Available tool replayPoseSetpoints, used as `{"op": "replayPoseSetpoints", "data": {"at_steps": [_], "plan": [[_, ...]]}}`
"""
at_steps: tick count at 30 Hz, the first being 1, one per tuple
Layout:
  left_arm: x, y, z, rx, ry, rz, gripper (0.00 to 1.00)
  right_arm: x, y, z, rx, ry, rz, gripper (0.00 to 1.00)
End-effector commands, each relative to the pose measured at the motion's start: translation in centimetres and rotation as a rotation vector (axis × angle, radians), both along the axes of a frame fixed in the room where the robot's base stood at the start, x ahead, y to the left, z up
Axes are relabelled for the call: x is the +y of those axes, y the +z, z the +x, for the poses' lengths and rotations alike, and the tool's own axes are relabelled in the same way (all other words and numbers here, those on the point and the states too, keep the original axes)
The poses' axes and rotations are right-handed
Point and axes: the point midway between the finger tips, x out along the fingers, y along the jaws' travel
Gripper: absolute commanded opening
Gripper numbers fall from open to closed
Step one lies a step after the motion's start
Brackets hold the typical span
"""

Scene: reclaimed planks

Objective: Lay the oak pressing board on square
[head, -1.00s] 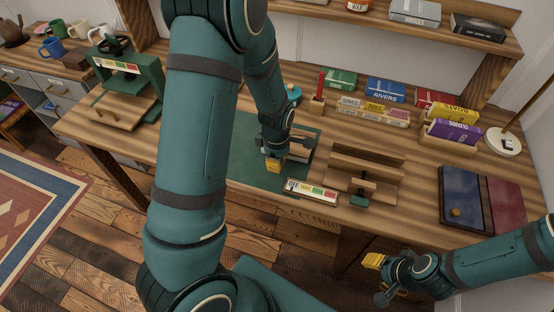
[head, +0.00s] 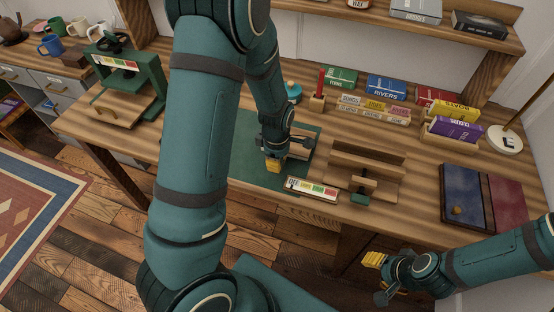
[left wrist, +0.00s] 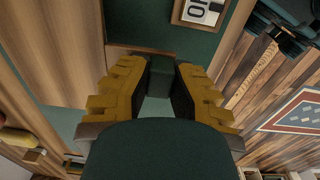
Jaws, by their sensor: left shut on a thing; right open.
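My left gripper (head: 272,164) is low over the dark green mat (head: 250,180) in the middle of the bench. In the left wrist view its yellow fingers (left wrist: 160,80) are closed on a dark green block (left wrist: 162,69). A thin brown wooden edge (left wrist: 140,48) runs just beyond the block; I cannot tell whether they are joined. A small brown wooden piece (head: 301,147) shows beside the gripper in the head view, mostly hidden by it. I cannot tell for sure whether this is the oak pressing board. My right gripper (head: 374,277) is open and empty, off the bench's front edge.
A gauge strip with coloured patches (head: 312,190) lies at the mat's front edge. A wooden press (head: 365,172) stands to its right. A blue and maroon panel (head: 482,196) lies farther right. A green press (head: 130,80) stands left.

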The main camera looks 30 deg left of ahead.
Motion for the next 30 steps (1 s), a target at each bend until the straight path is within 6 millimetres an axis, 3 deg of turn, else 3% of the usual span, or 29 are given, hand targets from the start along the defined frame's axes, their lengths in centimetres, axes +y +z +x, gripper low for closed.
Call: {"op": "replayPoseSetpoints", "data": {"at_steps": [2,3,5,17,23,30], "plan": [[0.0,0.0,0.0,0.0,0.0,0.0,0.0,0.0,0.0,0.0,0.0,0.0,0.0,0.47],[0.0,0.0,0.0,0.0,0.0,0.0,0.25,0.0,0.0,0.0,0.0,0.0,0.0,0.47],[0.0,0.0,0.0,0.0,0.0,0.0,0.46,0.0,0.0,0.0,0.0,0.0,0.0,0.47],[0.0,0.5,0.0,-0.001,0.0,0.0,0.46,0.0,0.0,0.0,0.0,0.0,0.0,0.47],[-0.1,3.5,0.0,-0.005,-0.002,0.0,0.46,0.0,0.0,0.0,0.0,0.0,0.0,0.47],[-0.1,8.4,-0.2,-0.005,-0.002,-0.001,0.46,0.0,0.0,0.0,0.0,0.0,0.0,0.47]]}}
